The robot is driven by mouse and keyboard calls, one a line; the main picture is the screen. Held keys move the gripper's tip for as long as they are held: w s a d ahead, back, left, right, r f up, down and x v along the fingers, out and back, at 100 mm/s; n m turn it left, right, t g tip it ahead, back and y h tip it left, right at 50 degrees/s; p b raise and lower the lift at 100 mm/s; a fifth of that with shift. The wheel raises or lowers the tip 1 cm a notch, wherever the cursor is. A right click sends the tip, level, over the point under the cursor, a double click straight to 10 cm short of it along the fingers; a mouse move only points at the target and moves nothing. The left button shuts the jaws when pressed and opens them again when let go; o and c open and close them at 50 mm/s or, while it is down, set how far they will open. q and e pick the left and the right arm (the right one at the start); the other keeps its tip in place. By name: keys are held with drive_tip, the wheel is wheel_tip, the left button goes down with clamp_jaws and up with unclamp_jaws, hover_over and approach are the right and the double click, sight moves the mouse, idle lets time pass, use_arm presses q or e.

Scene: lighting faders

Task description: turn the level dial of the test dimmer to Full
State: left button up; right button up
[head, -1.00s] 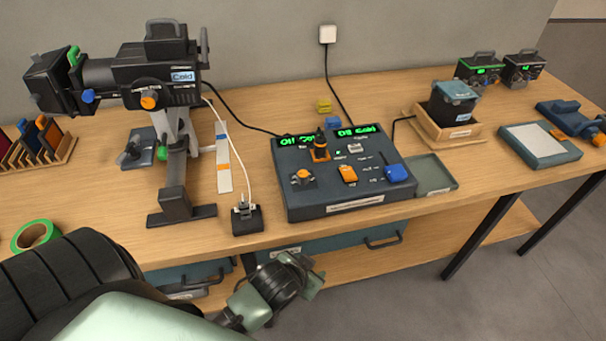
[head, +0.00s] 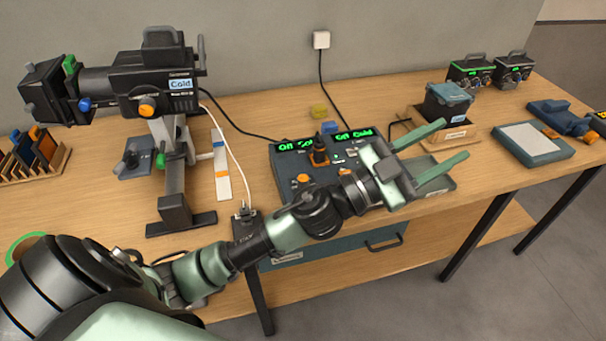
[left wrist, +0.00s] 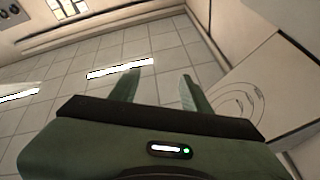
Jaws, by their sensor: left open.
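A dark blue-grey control box (head: 285,165) stands on the bench with two green displays; the left starts with "Off" and the right seems to read "Off Cold". An orange knob (head: 303,180) sits on its left front, and a tall black and orange part (head: 320,152) stands behind it. I cannot tell for sure which knob is the level dial. My left gripper (head: 456,140) is open and empty, its fingers pointing right over the tray beside the box. The left wrist view shows the open fingers (left wrist: 158,76) against a tiled surface.
A large black lamp (head: 150,85) stands on a stand at left. A wooden box with a dark unit (head: 450,105) is behind the gripper. Two small black units (head: 468,72) sit at back right. A pale-topped pad (head: 533,143) lies at right.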

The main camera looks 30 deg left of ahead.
use_arm(q)
drive_tip(key=s+d+m+g+h, duration=0.1)
drive_tip(key=d+m+g+h, duration=0.3)
drive_tip(key=m+g, duration=0.15)
drive_tip(key=g+y, duration=1.2)
drive_tip(key=y, duration=0.6)
hover_over(304, 178)
wheel_tip(304, 178, down, 13)
drive_tip(key=shift+f, duration=0.1)
drive_tip(key=shift+a+f+n, duration=0.2)
drive_tip(key=shift+a+n, duration=0.05)
wheel_tip(304, 178, down, 7)
drive_tip(key=shift+d+f+p, duration=0.1)
drive_tip(key=shift+f+p, duration=0.05)
drive_tip(key=shift+p, duration=0.75)
clamp_jaws()
